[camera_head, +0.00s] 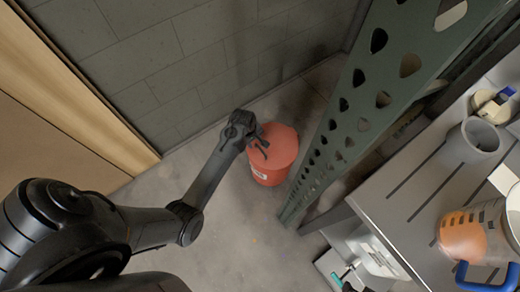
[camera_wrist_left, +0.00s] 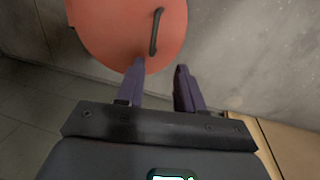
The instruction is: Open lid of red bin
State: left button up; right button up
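The red bin (camera_head: 266,176) stands on the floor near the grey wall in the head view, with its round red lid (camera_head: 282,146) lying on top. In the left wrist view the lid (camera_wrist_left: 110,25) fills the upper left and carries a dark, curved handle (camera_wrist_left: 155,32). My left gripper (camera_head: 261,146) is over the lid's left side in the head view. In the left wrist view the left gripper (camera_wrist_left: 160,68) is open, with a gap between its fingertips just below the handle's near end. Nothing shows between the fingers. My right gripper is not in view.
A green perforated rack post (camera_head: 345,110) rises close to the bin's right. The grey wall (camera_head: 190,60) is behind it, and a wooden panel (camera_head: 75,85) is at left. A shelf (camera_head: 400,200) with containers is at right. Bare floor lies in front.

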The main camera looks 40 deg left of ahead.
aim_at(260, 149)
pick_arm(q)
jog(key=w+f+b, duration=0.1)
jog(key=f+b, duration=0.1)
jog(key=f, duration=0.1)
jog(key=w+f+b, duration=0.1)
jog(key=f+b, duration=0.1)
jog(key=f, duration=0.2)
jog(key=w+f+b, duration=0.1)
jog(key=f+b, duration=0.1)
jog(key=f, duration=0.1)
jog(key=shift+f+b, duration=0.35)
jog(key=shift+b, duration=0.05)
jog(key=shift+d, duration=0.1)
jog(key=shift+c, duration=0.2)
grip_shut()
dwell(0.9)
